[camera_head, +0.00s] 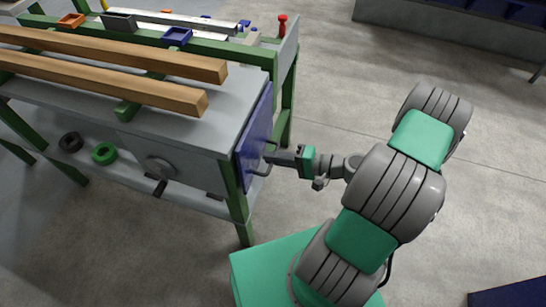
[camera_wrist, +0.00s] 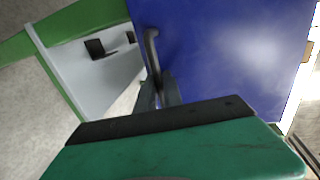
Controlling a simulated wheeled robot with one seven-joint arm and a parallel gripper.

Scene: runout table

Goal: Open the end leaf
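The end leaf is a blue panel (camera_head: 254,138) hanging down at the right end of the table; it fills much of the wrist view (camera_wrist: 225,50). A grey bar handle (camera_wrist: 152,48) stands on the leaf, and it also shows in the head view (camera_head: 262,171). My gripper (camera_head: 272,158) is at the handle, reaching in from the right. In the wrist view, the two fingertips (camera_wrist: 158,88) are close together, one on each side of the handle's near end, and look shut on it. The exact contact is partly hidden.
The grey table (camera_head: 190,125) with green legs carries two long wooden beams (camera_head: 120,82) and small bins (camera_head: 177,36). Open concrete floor (camera_head: 350,80) lies right of the table.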

